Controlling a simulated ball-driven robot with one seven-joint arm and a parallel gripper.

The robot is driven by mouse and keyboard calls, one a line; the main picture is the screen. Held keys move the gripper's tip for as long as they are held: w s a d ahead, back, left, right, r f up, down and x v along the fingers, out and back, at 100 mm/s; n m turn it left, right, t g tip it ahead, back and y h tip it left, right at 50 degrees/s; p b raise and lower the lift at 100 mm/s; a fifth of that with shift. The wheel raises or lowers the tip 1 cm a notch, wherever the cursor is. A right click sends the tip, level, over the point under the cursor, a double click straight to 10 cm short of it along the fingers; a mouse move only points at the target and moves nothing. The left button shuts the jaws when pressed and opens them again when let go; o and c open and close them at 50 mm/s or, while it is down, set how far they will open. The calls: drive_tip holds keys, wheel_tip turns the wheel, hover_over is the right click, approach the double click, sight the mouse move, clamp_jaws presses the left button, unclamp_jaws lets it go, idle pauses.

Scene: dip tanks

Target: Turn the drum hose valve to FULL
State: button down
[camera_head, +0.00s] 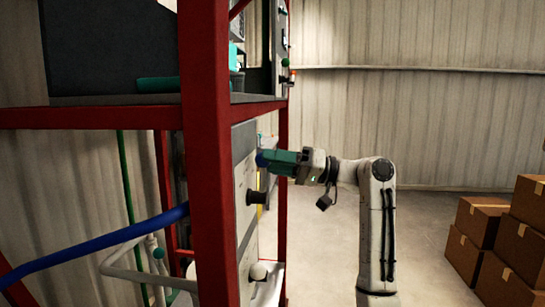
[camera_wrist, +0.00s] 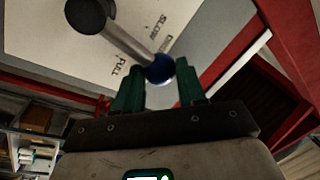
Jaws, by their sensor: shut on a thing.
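The valve lever (camera_wrist: 125,42) is a grey rod running from a dark round hub (camera_wrist: 90,15) to a blue ball knob (camera_wrist: 160,68). In the head view the blue knob (camera_head: 261,158) shows at the tip of my gripper (camera_head: 270,158). My green fingers (camera_wrist: 158,82) are shut on the knob, one on each side. The pale panel (camera_wrist: 60,35) behind the lever carries a FULL label (camera_wrist: 118,68) on one side of the rod. A SLOW label (camera_wrist: 160,25) and a partly hidden label starting with D are on the other side.
A red rack post (camera_head: 208,150) and shelf beam (camera_head: 90,117) stand left of my arm. A blue hose (camera_head: 90,245) runs at lower left. Cardboard boxes (camera_head: 500,240) are stacked at right. The floor (camera_head: 430,220) between my arm and the boxes is clear.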

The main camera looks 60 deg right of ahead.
drive_tip(key=shift+w+d+f+m+t+h+p, duration=0.25)
drive_tip(key=shift+d+f+m+p, duration=0.35)
drive_tip(key=shift+m, duration=0.75)
drive_tip(key=shift+w+d+f+m+t+h+p, duration=0.25)
drive_tip(key=shift+d+m+p, duration=0.55)
drive_tip(key=shift+m, duration=0.6)
drive_tip(key=shift+w+d+f+m+t+h+p, duration=0.1)
drive_tip(key=shift+w+d+f+m+h+p, duration=0.3)
drive_tip(key=shift+m+p, duration=0.7)
drive_tip(key=shift+s+d+f+m, duration=0.1)
drive_tip(key=shift+s+f+m, duration=0.05)
drive_tip(key=shift+s+m, duration=0.1)
drive_tip(key=c, duration=0.7)
unclamp_jaws()
drive_tip(key=shift+b, duration=0.3)
drive_tip(key=b+v, duration=0.3)
drive_tip(key=v, duration=0.7)
drive_tip(key=shift+s+d+b, duration=0.15)
drive_tip(key=shift+s+b, duration=0.15)
drive_tip(key=shift+s, duration=0.05)
